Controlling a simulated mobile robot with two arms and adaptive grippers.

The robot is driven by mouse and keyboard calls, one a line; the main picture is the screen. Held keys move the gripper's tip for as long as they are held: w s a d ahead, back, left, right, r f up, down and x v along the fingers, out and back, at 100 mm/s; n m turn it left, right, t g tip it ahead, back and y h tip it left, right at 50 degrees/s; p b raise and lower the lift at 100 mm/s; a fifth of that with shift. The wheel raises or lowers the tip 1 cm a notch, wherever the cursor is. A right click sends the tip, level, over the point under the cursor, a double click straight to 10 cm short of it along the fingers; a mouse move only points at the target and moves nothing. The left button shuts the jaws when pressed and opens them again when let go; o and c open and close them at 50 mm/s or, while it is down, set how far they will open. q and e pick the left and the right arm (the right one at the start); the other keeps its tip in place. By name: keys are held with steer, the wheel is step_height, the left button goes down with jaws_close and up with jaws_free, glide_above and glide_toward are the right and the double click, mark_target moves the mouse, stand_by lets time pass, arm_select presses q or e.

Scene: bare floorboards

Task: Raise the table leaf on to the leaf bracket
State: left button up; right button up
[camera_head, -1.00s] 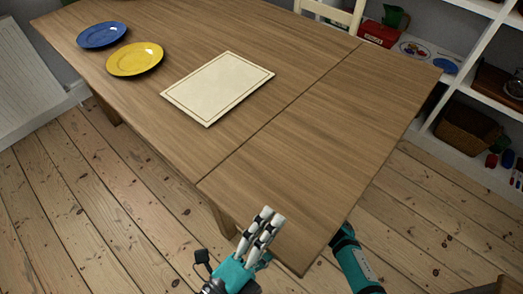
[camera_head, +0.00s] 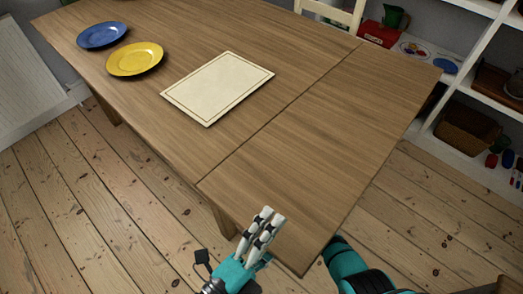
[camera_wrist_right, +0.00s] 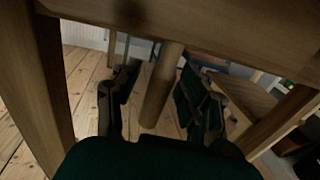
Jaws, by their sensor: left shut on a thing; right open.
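The table leaf (camera_head: 335,130) is up, about level with the wooden tabletop (camera_head: 130,92), with a thin seam between them. My left gripper (camera_head: 262,228) is shut on the leaf's near edge, its pale fingers showing over the top. My right arm goes under the leaf's right side, so its gripper is hidden in the head view. In the right wrist view, my right gripper (camera_wrist_right: 160,90) is open below the table, with a wooden post (camera_wrist_right: 160,88) showing between its fingers. I cannot tell whether this post is the leaf bracket or a leg, or whether the fingers touch it.
A cream placemat (camera_head: 218,87), a yellow plate (camera_head: 135,59) and a blue plate (camera_head: 101,35) lie on the tabletop, away from the leaf. A chair (camera_head: 330,12) stands at the far side. White shelves (camera_head: 480,110) with a basket (camera_head: 467,131) stand at the right. Floorboards beside the table are clear.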

steer(key=shift+r, duration=0.1)
steer(key=shift+c, duration=0.4)
jaws_close()
